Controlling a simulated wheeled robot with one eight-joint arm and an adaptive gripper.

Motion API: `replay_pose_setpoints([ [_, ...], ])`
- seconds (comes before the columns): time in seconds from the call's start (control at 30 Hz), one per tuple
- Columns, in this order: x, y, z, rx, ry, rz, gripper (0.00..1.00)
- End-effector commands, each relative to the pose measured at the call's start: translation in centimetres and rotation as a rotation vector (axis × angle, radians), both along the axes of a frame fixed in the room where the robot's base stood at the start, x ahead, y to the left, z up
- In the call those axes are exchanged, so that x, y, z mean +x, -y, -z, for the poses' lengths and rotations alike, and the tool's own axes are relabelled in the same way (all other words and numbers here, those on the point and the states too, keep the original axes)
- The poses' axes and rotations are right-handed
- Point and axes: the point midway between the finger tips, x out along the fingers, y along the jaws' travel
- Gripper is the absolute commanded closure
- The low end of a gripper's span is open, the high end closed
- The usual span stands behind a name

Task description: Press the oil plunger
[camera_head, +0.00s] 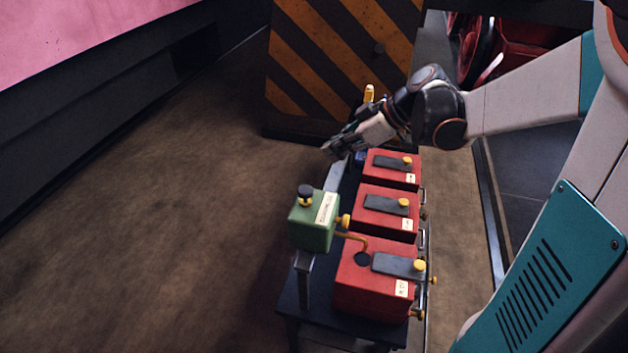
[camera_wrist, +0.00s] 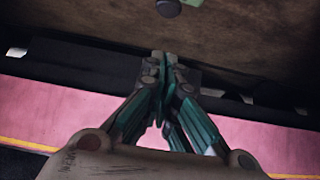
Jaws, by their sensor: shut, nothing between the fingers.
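The oil plunger (camera_head: 305,191) is a black round knob with a yellow collar on top of a green box (camera_head: 312,227) that carries a pale label. In the wrist view a dark round knob (camera_wrist: 168,8), which looks like the plunger, shows at the top edge beside a sliver of green. My gripper (camera_head: 330,149) is shut and empty, in the air beyond the green box and apart from it. Its closed fingertips (camera_wrist: 164,60) point up the wrist picture, below the knob. The lower part of the plunger is hidden in the wrist view.
Red boxes (camera_head: 368,285) with grey flaps and yellow knobs stand in a row on a dark bench (camera_head: 300,318) right of the green box. A curved brass spout (camera_head: 352,238) reaches over the nearest one. A striped panel (camera_head: 330,60) stands behind. The floor at left is clear.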

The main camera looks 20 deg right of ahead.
Motion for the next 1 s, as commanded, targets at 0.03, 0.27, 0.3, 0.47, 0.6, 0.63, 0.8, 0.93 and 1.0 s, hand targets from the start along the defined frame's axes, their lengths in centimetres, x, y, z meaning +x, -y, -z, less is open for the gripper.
replay_pose_setpoints([
  [0.03,0.0,0.0,0.1,0.000,0.000,0.000,1.00],
  [0.27,0.2,-0.3,0.5,0.000,0.000,-0.001,1.00],
  [0.3,0.4,-0.5,0.8,0.000,0.000,-0.003,1.00],
  [0.47,1.4,-2.0,2.5,0.000,0.001,-0.004,1.00],
  [0.6,2.6,-3.6,4.5,0.000,0.000,-0.004,1.00],
  [0.63,2.8,-3.9,4.9,0.000,0.001,-0.004,1.00],
  [0.8,4.2,-5.8,7.3,0.000,0.001,-0.004,1.00],
  [0.93,4.2,-5.8,9.2,0.000,0.001,-0.001,1.00],
  [1.0,4.2,-5.8,10.0,0.000,0.001,-0.001,1.00],
])
